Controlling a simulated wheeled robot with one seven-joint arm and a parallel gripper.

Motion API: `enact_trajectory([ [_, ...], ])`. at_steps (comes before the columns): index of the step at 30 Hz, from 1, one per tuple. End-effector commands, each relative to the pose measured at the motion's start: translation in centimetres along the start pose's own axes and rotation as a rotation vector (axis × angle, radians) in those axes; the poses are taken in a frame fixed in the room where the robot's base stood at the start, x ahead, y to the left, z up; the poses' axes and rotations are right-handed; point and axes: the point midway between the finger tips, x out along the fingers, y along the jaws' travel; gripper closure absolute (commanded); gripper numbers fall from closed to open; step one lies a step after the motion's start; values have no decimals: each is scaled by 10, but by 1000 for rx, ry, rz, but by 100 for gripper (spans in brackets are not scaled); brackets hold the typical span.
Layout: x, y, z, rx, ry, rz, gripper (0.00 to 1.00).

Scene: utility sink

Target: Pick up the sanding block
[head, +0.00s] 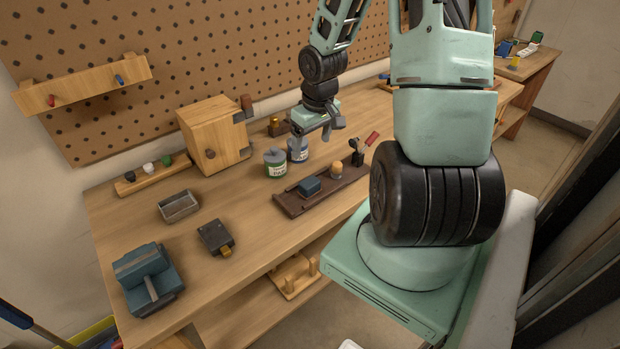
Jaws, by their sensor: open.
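A small blue block (309,187), which looks like the sanding block, sits on a dark brown wooden tray (292,206) on the workbench. My gripper (326,136) is open, above the bench and behind the tray. It is apart from the blue block, and nothing shows between its fingers.
A green-labelled can (275,163) and a blue-labelled can (298,150) stand close to the gripper. The tray also holds a tan-topped item (336,169) and a red-handled tool (371,140). A blue vise (148,280), metal tin (179,206) and wooden box (214,135) stand left.

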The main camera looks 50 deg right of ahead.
Motion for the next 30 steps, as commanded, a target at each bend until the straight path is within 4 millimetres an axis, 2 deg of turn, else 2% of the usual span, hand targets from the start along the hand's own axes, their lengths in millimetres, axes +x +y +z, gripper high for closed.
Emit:
enact_trajectory([
  [2, 2, 8, 2, 15, 1, -1, 20],
  [5, 15, 9, 2, 16, 1, -1, 20],
  [18, 101, 10, 2, 15, -2, 0, 20],
  [22, 115, 10, 2, 16, 1, 0, 20],
  [30, 129, 12, 1, 18, 1, 0, 20],
])
